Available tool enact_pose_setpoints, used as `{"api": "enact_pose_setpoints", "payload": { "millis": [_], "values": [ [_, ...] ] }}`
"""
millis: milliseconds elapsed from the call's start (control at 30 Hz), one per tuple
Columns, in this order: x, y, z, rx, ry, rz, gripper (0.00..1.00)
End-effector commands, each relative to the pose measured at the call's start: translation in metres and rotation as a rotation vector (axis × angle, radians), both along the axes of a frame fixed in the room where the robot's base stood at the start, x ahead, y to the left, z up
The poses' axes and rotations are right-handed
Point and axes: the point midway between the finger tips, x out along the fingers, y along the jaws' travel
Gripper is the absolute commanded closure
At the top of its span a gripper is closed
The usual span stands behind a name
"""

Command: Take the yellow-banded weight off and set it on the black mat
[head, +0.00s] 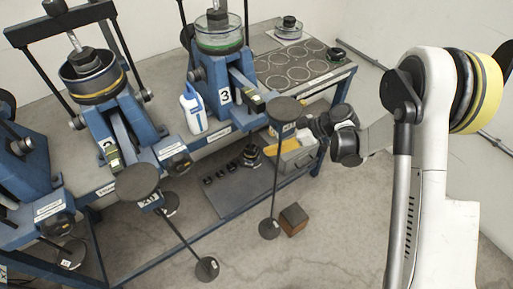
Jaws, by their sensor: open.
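I cannot clearly pick out a weight with a yellow band. The black mat (262,66), marked with pale circles, lies on the right end of the bench. My gripper (311,122) reaches in from the right, just right of the dark round plate (285,108) on the number 3 frame's hanger. Its fingers are small and partly merged with the dark parts behind; it is open, and I see nothing held. A yellow strip (270,149) shows below the plate by a grey box, but I cannot tell what it belongs to.
The number 3 frame (222,95) and other blue lever frames fill the bench's left. A white bottle (193,108) stands between frames. A dark round piece (336,54) sits at the mat's right edge. A brown block (293,219) is on the floor.

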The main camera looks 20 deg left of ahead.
Motion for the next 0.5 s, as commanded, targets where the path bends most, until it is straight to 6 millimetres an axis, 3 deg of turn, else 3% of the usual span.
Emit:
{"api": "enact_pose_setpoints", "payload": {
  "millis": [500],
  "values": [
    [-0.003, 0.042, -0.053, 0.001, 0.002, -0.003, 0.44]
  ]
}}
